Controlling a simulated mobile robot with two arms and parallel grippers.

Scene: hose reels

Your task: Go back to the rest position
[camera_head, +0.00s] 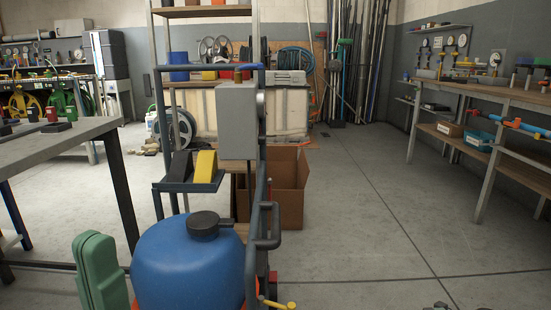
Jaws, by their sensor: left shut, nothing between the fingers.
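Only a small dark piece of my left gripper (440,306) shows, at the bottom edge right of centre, over the bare floor. It is shut and holds nothing. Most of it and its arm are cut off by the frame. My right gripper is not in view.
Close in front, left of centre, stands a cart frame (276,243) with a blue tank (190,265) and a grey box (237,122). A grey table (50,150) is at left. A cardboard box (290,190) sits behind the cart. The floor at right is clear up to a workbench (490,92).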

